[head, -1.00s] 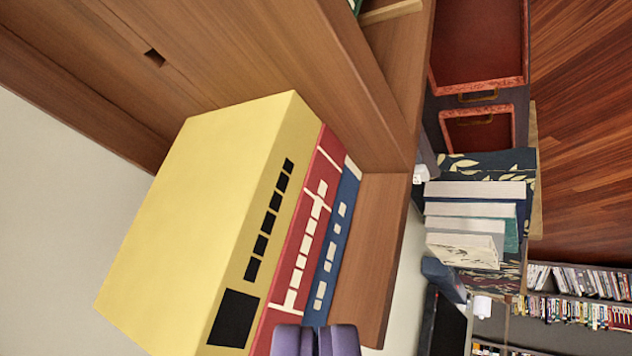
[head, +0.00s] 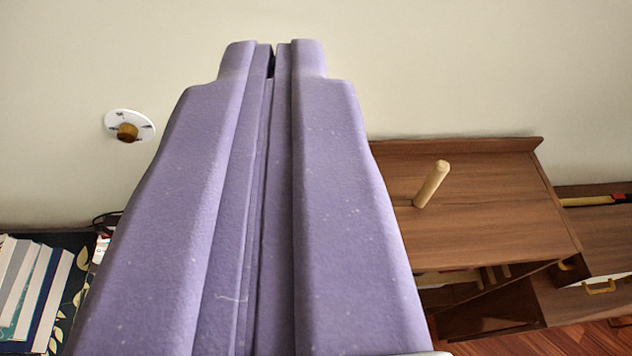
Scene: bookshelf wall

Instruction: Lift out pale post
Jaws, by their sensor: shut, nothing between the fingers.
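The pale post (head: 433,184) is a light wooden peg on the top of a brown wooden cabinet (head: 480,215), right of my gripper. It leans up and to the right in the picture. Whether its lower end sits in a hole or only stands on the surface I cannot tell. My purple gripper (head: 273,58) fills the middle of the view, its two fingers close together with nothing between them. It points up toward the bare wall, and the post is apart from it.
A white round wall fitting with a brown knob (head: 128,131) is on the wall at left. Several books (head: 30,285) stand at the lower left. A lower wooden unit with a gold handle (head: 600,287) is at the right. The wall above is bare.

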